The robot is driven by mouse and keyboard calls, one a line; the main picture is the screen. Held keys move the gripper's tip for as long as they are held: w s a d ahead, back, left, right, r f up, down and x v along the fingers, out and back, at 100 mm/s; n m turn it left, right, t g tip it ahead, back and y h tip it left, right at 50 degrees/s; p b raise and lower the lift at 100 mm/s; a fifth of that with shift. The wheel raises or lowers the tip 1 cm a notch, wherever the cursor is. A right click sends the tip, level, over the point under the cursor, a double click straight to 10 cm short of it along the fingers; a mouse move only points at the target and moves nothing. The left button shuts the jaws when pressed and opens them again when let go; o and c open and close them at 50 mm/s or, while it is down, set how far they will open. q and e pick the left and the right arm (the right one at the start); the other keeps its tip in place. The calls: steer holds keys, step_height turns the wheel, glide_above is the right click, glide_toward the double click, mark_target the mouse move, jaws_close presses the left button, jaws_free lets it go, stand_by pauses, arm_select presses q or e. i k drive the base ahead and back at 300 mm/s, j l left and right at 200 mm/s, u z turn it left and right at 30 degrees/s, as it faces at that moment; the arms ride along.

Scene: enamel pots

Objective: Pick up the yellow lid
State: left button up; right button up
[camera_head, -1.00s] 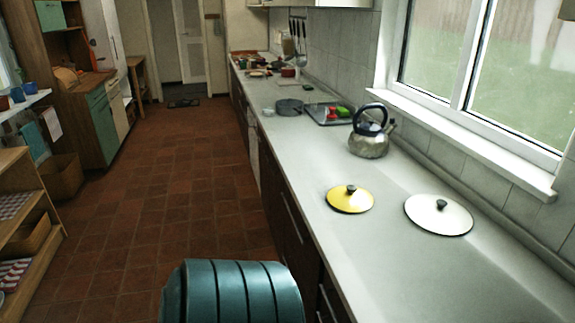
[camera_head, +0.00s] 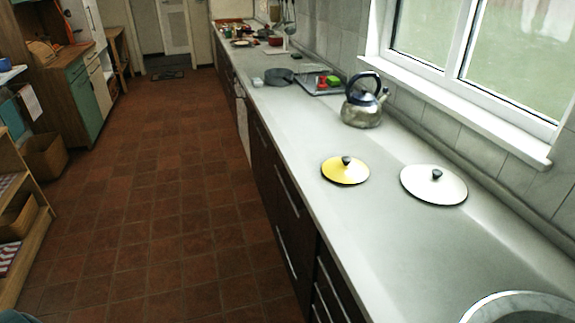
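The yellow lid (camera_head: 337,174) lies flat on the grey counter, near its front edge. It is round, with a dark rim and a small black knob in the middle. Nothing touches or covers it. A larger white lid (camera_head: 424,190) with a dark knob lies just to its right, a small gap apart. Neither of my grippers shows in the head view.
A steel kettle (camera_head: 361,112) stands behind the lids. Farther back are a grey pan (camera_head: 279,77) and a rack (camera_head: 322,84) with coloured items. A round metallic rim (camera_head: 520,304) shows at bottom right. The counter (camera_head: 385,250) in front of the lids is bare.

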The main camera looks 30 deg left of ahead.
mark_target(340, 170)
steer(key=u, duration=0.45)
steer(key=k, duration=0.5)
steer(key=i, duration=0.5)
steer(key=k, duration=0.45)
steer(key=i+j+z, duration=0.4)
steer(key=j+z, duration=0.15)
steer(key=i+j+z, duration=0.25)
steer(key=j, duration=0.15)
steer(key=j+z, duration=0.25)
steer(key=i+j+z, duration=0.1)
steer(key=j+z, duration=0.15)
steer(key=j, duration=0.25)
steer(key=k+j+z, duration=0.1)
steer(key=j+z, duration=0.2)
steer(key=k+j+z, duration=0.1)
steer(key=j+z, duration=0.2)
steer(key=j, duration=0.2)
